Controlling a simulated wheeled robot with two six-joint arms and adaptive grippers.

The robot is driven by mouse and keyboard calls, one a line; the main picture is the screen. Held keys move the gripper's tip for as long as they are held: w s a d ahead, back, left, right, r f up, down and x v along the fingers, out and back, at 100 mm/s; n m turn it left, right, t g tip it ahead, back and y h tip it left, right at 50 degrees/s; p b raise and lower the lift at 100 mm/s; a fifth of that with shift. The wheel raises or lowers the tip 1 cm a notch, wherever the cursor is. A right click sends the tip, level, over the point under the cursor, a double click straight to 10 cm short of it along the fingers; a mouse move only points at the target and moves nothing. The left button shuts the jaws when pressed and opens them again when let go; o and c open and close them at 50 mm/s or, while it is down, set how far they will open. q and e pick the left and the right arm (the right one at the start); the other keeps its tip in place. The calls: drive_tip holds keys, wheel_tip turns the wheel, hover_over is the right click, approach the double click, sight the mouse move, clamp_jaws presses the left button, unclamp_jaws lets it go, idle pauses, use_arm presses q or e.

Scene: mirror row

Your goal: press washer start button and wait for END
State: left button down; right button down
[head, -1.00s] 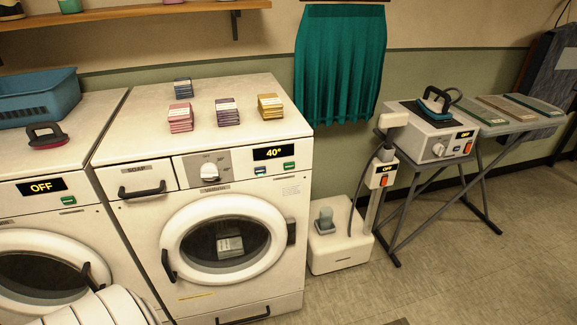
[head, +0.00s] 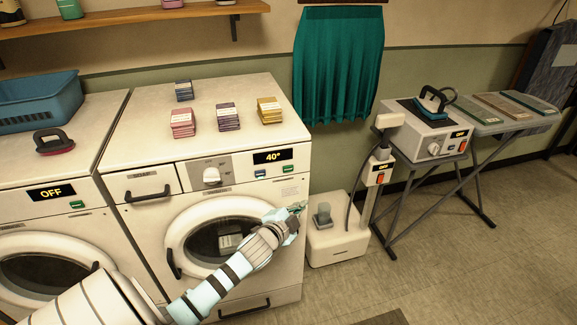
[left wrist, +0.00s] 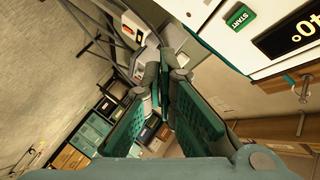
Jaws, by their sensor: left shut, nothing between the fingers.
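The white washer (head: 140,224) stands in the middle of the head view, its round door shut with a pale item visible behind the glass. Its display (head: 272,156) reads 40°. The green start button (head: 288,169) sits below the display's right end; it shows with its START label at the top of the left wrist view (left wrist: 239,17). My left gripper (head: 301,206) is shut and empty, in front of the washer's right edge, below the button. In the left wrist view the teal fingers (left wrist: 163,75) are together, apart from the button. My right gripper is not in view.
A second washer (head: 30,170) reading OFF stands at left with a blue basket (head: 38,100) on top. Several small stacks lie on the middle washer. A white unit (head: 338,240) stands on the floor to the right, near my gripper. A table with an iron (head: 432,104) is further right.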

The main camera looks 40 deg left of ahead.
sight(288, 169)
use_arm(q)
drive_tip(key=shift+m+t, duration=0.3)
drive_tip(key=shift+t, duration=0.2)
drive_tip(key=r, duration=0.2)
drive_tip(key=w+r, duration=0.1)
drive_tip(key=r, duration=0.1)
drive_tip(key=shift+d, duration=0.15)
drive_tip(key=w+a+b, duration=0.4)
drive_tip(key=w+a, duration=0.1)
drive_tip(key=a, duration=0.2)
drive_tip(key=shift+b, duration=0.3)
drive_tip(key=shift+a, duration=0.25)
idle(0.5)
drive_tip(key=shift+w+a, duration=0.2)
drive_tip(key=shift+w, duration=0.05)
